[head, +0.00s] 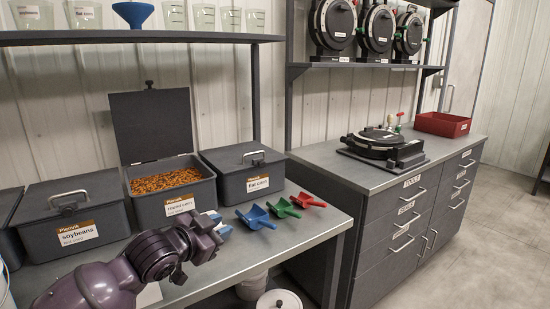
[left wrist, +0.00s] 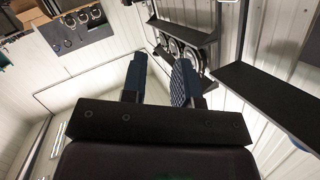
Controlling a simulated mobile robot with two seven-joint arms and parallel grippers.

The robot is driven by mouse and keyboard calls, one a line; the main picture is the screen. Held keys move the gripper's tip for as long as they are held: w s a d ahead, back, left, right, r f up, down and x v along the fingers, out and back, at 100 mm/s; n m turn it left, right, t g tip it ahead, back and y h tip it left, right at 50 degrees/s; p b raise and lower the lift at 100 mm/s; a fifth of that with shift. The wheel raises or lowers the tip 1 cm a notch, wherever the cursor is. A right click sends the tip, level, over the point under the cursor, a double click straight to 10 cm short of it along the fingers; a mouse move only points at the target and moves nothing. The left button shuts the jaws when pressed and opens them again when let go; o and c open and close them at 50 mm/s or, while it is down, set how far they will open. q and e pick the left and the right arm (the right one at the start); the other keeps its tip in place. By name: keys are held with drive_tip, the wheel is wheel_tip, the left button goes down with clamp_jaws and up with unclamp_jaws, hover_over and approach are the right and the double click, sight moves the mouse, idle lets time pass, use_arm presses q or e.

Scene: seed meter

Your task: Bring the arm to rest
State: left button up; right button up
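My left arm (head: 100,285), dark purple, comes in from the lower left in the head view, in front of the bench and its bins. Its wrist is bent in front of the open bin. My left gripper (left wrist: 160,62) shows in the left wrist view with its two dark blue fingers apart and nothing between them. Beyond the fingers are the room's walls and shelves, so it points away from the bench top. My right gripper is in neither view.
An open bin of orange-brown kernels (head: 205,188) stands between the closed soybeans bin (head: 40,215) and flat corn bin (head: 258,182). Blue (head: 256,217), green (head: 284,208) and red (head: 307,200) scoops lie near the bench's right end. A black seed meter (head: 380,143) sits on the right cabinet.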

use_arm(q)
drive_tip(key=s+a+f+n+y, duration=0.2)
drive_tip(key=s+a+f, duration=0.3)
drive_tip(key=s+f, duration=0.5)
drive_tip(key=s+a+f+n+g+y+p, duration=0.1)
drive_tip(key=s+a+f+n+y, duration=0.2)
drive_tip(key=s+f, duration=0.6)
drive_tip(key=s+a+f+n+g+y+p, duration=0.1)
drive_tip(key=s+a+f+n+y, duration=0.2)
drive_tip(key=s+f, duration=0.7)
drive_tip(key=s+a+n, duration=0.2)
drive_tip(key=s+a, duration=0.2)
drive_tip(key=s, duration=0.3)
drive_tip(key=shift+s+f, duration=0.2)
drive_tip(key=shift+f, duration=0.15)
